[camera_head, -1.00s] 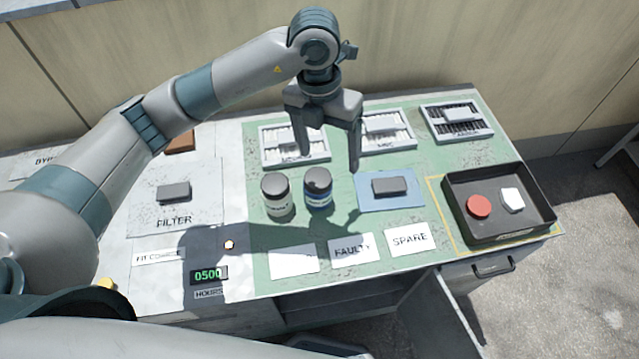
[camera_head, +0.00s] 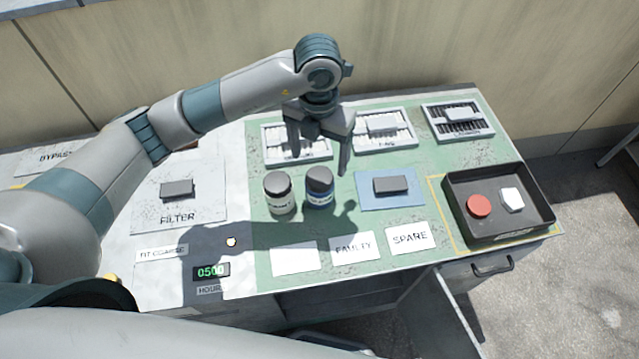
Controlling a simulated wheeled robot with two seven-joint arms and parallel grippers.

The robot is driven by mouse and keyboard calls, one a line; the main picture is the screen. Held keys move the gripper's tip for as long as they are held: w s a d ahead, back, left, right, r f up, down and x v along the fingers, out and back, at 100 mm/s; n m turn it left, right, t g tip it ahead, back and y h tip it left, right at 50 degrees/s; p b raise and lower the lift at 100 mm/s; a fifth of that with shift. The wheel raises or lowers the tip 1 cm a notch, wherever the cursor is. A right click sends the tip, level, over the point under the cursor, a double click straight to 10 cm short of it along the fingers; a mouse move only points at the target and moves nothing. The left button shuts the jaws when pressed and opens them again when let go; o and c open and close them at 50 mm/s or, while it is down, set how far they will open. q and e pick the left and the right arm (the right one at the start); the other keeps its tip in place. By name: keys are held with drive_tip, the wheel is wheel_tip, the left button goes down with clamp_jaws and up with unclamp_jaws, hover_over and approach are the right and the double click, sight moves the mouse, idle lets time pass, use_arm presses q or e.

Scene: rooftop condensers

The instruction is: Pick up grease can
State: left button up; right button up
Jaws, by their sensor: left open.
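Two small cans with dark lids stand upright side by side on the green mat. The left can (camera_head: 279,194) has a white label, and the right can (camera_head: 319,189) has a blue body. The label print is too small to tell which is the grease can. My left gripper (camera_head: 319,164) is open and empty, fingers pointing down. In the picture its fingertips are just above and behind the cans, apart from them as far as I can see. My right gripper is not in view.
A black tray (camera_head: 532,224) with a red round piece (camera_head: 478,206) and a white piece (camera_head: 512,200) stands at right. A dark block (camera_head: 390,185) lies on a blue pad (camera_head: 374,203). Several framed grilles line the back. Paper labels lie in front, beside an hours display (camera_head: 211,271).

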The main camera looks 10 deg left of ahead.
sight(319, 177)
use_arm(q)
wheel_tip(319, 177, down, 3)
drive_tip(key=shift+r+p, duration=0.1)
drive_tip(key=shift+p, duration=0.3)
wheel_tip(319, 177, down, 4)
drive_tip(key=shift+r+p, duration=0.2)
drive_tip(key=shift+p, duration=0.25)
drive_tip(key=shift+f, duration=0.4)
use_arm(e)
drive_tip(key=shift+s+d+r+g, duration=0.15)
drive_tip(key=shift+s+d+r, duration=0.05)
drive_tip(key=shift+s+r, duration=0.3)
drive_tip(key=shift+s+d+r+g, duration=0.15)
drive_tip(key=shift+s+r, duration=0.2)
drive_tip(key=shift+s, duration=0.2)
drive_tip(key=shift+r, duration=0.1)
use_arm(q)
drive_tip(key=shift+f+p, duration=0.65)
wheel_tip(319, 177, down, 3)
drive_tip(key=shift+w+d+p, duration=0.1)
drive_tip(key=shift+p, duration=0.55)
drive_tip(key=shift+f, duration=0.45)
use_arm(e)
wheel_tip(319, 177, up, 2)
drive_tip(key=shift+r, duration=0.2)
